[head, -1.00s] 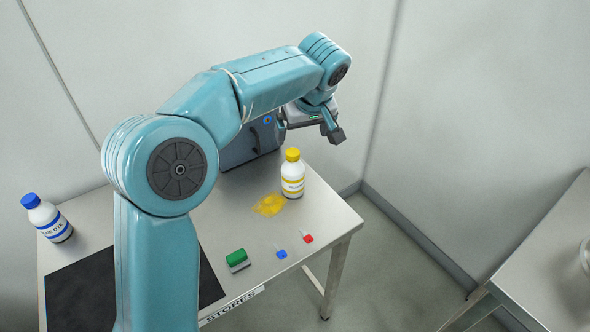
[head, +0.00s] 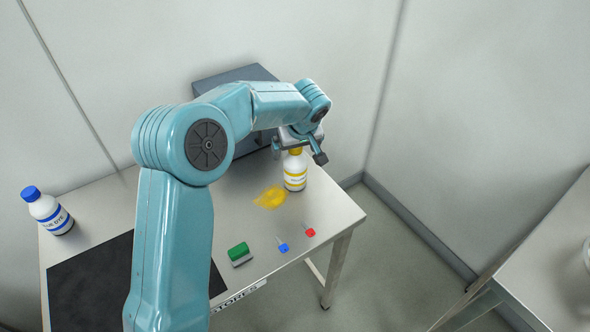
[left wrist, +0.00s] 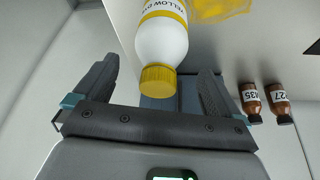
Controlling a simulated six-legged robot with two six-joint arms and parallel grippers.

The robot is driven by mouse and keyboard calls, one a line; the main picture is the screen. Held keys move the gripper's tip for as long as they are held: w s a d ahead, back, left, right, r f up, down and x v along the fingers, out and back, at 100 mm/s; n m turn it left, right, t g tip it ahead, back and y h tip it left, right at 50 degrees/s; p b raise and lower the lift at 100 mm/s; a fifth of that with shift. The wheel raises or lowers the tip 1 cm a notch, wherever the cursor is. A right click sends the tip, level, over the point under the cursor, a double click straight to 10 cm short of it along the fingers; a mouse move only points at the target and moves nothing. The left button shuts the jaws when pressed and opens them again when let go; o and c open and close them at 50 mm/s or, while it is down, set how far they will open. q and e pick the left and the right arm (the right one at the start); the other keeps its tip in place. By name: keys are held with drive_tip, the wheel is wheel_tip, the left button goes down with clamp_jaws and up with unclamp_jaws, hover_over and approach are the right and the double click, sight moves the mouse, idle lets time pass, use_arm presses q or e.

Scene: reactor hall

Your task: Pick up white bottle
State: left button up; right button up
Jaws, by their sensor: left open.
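A white bottle with a yellow cap and yellow-banded label (head: 295,177) stands upright near the back right of the metal table. In the left wrist view this bottle (left wrist: 162,42) shows between the fingers, with "YELLOW" on its label. My left gripper (head: 298,154) is open, with its fingers on either side around the cap; I cannot tell whether they touch it. A second white bottle, with a blue cap and blue label (head: 48,212), stands at the table's left. My right gripper is out of view.
A green block (head: 239,252), a blue piece (head: 284,248) and a red piece (head: 310,232) lie near the front edge. A grey case (head: 240,80) stands behind. Brown bottles (left wrist: 250,101) show in the left wrist view.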

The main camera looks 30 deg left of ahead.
use_arm(q)
drive_tip(key=x, duration=0.3)
drive_tip(key=shift+w, duration=0.1)
drive_tip(key=shift+a, duration=0.1)
drive_tip(key=c, duration=0.9)
clamp_jaws()
drive_tip(key=shift+r, duration=0.1)
wheel_tip(320, 180, up, 20)
drive_tip(key=p, duration=0.1)
drive_tip(key=shift+p, duration=0.4)
